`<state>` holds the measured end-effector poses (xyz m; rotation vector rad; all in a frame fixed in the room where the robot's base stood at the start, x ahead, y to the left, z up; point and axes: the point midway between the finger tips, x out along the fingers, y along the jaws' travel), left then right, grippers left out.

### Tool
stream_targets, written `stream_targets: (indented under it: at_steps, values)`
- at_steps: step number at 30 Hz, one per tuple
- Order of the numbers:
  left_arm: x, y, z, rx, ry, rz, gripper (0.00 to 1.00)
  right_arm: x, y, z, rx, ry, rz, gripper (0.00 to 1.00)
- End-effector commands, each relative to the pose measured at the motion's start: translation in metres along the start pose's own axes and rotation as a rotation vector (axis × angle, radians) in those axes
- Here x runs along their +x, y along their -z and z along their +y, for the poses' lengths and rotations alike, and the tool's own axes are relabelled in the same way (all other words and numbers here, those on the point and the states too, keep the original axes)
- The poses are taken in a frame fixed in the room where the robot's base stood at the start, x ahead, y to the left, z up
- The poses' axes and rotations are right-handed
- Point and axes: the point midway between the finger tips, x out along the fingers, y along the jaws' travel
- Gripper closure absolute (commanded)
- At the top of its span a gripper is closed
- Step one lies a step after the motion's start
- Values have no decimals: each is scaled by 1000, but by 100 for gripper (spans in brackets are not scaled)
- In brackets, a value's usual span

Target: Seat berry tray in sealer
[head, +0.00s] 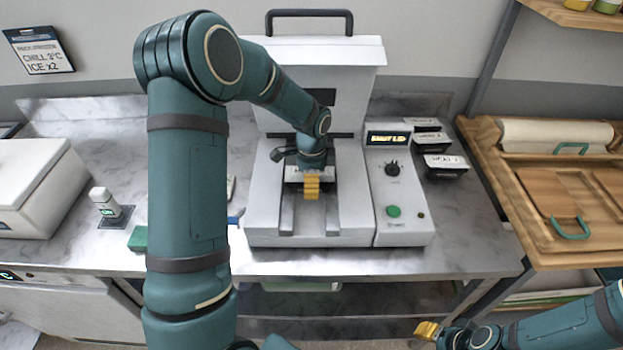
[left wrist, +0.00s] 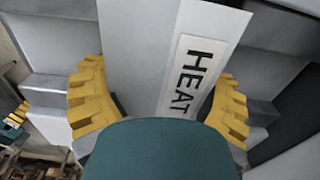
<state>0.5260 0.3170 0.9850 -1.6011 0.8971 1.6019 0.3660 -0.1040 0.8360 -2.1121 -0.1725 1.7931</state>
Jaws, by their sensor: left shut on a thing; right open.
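The sealer (head: 353,205) stands mid-counter with its lid (head: 350,60) raised and a lit display (head: 388,138) that seems to read "SHUT LID". My left gripper (head: 311,187) reaches down into the sealer's middle channel. My right gripper (head: 428,330) is open and empty, low at the front right.
Black trays with white labels (head: 445,166) sit right of the sealer. A wooden rack (head: 540,262) with boards stands further right. At left are a white machine (head: 35,185), a small white bottle (head: 104,203) and a green block (head: 138,238). The counter front right is clear.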

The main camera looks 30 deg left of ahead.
Motion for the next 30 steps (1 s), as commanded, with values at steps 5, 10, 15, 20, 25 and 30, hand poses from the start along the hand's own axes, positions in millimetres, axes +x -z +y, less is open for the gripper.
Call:
stream_targets:
  at_steps: [5,10,15,20,25,30]
  values:
    - [6,0,0,0,1,0,66,4,0,1,0,-1,0,53]
    - [6,0,0,0,1,1,66,4,0,1,0,-1,0,53]
    - [6,0,0,0,1,1,0,4,0,1,-1,-1,0,53]
    - [6,0,0,0,1,0,0,4,0,1,-1,-1,0,53]
    - [6,0,0,0,0,0,0,4,0,1,-1,-1,0,53]
    - [6,0,0,0,0,0,0,4,0,1,-1,0,0,53]
